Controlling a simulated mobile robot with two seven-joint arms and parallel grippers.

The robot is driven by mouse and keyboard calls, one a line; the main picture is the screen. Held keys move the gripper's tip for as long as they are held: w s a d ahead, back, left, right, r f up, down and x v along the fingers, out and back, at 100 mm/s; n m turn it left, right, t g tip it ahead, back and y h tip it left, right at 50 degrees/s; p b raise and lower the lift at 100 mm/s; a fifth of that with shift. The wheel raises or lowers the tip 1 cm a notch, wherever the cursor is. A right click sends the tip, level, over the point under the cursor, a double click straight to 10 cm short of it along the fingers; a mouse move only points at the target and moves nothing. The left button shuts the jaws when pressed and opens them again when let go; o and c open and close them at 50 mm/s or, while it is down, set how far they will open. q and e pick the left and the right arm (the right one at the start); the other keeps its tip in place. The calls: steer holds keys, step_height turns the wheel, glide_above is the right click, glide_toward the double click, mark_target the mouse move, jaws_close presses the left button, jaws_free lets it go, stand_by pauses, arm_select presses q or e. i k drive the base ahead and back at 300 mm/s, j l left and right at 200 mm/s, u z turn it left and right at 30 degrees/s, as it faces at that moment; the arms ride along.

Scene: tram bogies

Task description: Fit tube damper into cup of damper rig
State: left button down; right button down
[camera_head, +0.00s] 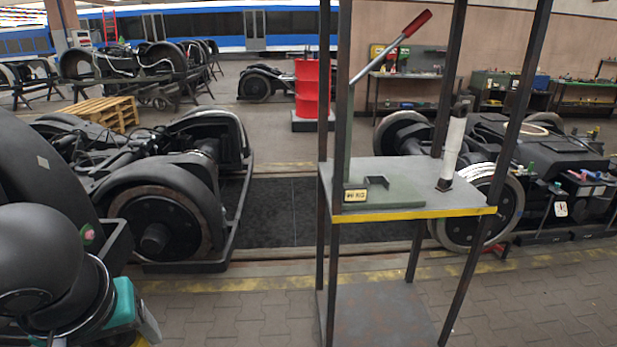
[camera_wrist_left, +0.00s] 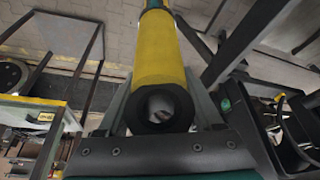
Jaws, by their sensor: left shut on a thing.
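In the left wrist view, my left gripper (camera_wrist_left: 160,100) is shut on the tube damper (camera_wrist_left: 158,50), a yellow tube with a black hollow end. The tube runs away from the camera; its far end is cut off by the frame. In the head view my left arm is at the lower left, and the damper cannot be made out there. A small dark bracket sits on the base; I cannot clearly identify the cup. My right gripper is not in view.
A white cylinder (camera_head: 453,148) stands at the rig's right rear. Dark posts (camera_head: 326,120) frame the bench. A bogie (camera_head: 165,195) is at the left, another (camera_head: 500,170) behind the rig at right. A red drum (camera_head: 306,88) stands behind. Paved floor in front is clear.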

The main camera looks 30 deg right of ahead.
mark_target(376, 188)
steer(key=l, duration=0.7)
steer(key=i+l, duration=0.1)
steer(key=l, duration=0.65)
steer(key=l+z, duration=0.1)
steer(key=l, duration=0.6)
steer(key=i+l, duration=0.15)
steer(key=l, duration=2.7)
steer(key=i+z, duration=0.05)
